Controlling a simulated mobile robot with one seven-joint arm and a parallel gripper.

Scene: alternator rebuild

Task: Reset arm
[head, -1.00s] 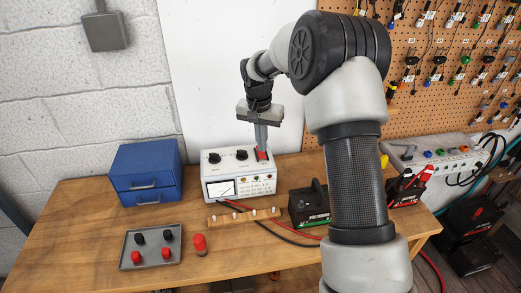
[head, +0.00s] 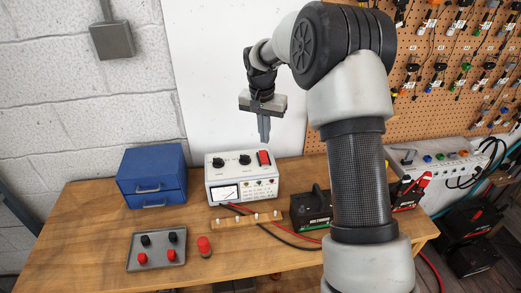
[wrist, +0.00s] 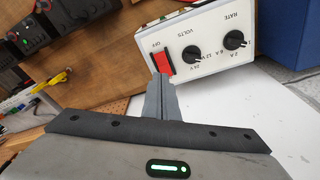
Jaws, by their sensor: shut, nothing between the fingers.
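My gripper (head: 264,140) is shut and empty. It points down and hangs in the air above the back of the white charger box (head: 217,194), clear of it. In the wrist view my gripper (wrist: 163,82) also shows shut, with its fingertips close in the picture to the red switch (wrist: 163,60) marked OFF. The red switch (head: 264,158) sits on the charger's top at the right, beside two black knobs (head: 219,163). My arm rises at the right and bends over the bench.
A blue drawer box (head: 150,170) stands left of the charger. A wooden strip (head: 226,224), cables and a black battery (head: 312,208) stand nearby. The wooden bench's (head: 85,225) left side is clear.

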